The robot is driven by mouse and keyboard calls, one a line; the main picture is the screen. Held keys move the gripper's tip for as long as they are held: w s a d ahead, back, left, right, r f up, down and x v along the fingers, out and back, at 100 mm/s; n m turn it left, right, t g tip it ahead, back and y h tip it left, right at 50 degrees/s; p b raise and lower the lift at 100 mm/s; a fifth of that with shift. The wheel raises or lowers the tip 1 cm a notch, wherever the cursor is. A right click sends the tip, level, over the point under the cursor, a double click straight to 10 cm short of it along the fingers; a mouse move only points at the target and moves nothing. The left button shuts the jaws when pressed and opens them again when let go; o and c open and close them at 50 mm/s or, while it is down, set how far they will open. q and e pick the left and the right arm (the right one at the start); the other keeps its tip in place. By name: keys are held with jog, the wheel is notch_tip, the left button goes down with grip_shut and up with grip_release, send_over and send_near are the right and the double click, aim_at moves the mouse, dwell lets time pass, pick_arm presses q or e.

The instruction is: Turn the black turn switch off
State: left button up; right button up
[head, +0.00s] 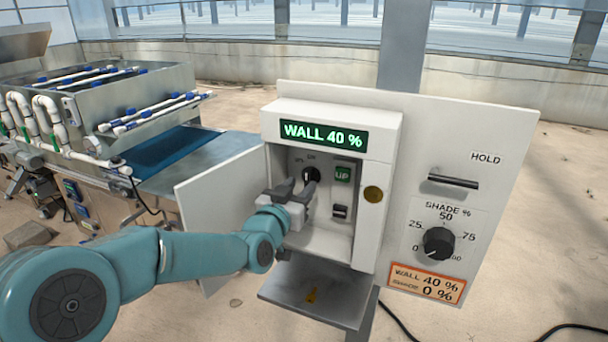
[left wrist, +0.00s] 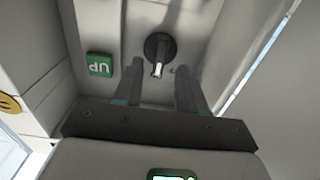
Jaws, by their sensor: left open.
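The black turn switch (head: 311,175) is on the back panel inside the open white control box (head: 388,145), below the green "WALL 40 %" display. In the left wrist view the switch (left wrist: 160,48) is a round black knob with a light pointer mark. My left gripper (head: 296,187) is open inside the box, just in front of the switch. In the left wrist view its two fingers (left wrist: 160,80) stand apart, with the knob ahead of and between their tips. I see no contact with the knob. The switch's labels are partly hidden and too small to read fully. My right gripper is not in view.
A green UP button (head: 342,174) and a small black rocker (head: 340,211) sit right of the switch. The box door (head: 215,190) hangs open on the left. A shade knob (head: 438,243) and black handle (head: 453,181) are on the outer panel.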

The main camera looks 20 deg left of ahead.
aim_at(309, 179)
pick_arm(q)
jog(key=shift+w+d+p, duration=0.1)
jog(key=shift+w+p, duration=0.2)
jog(key=shift+w, duration=1.15)
grip_shut()
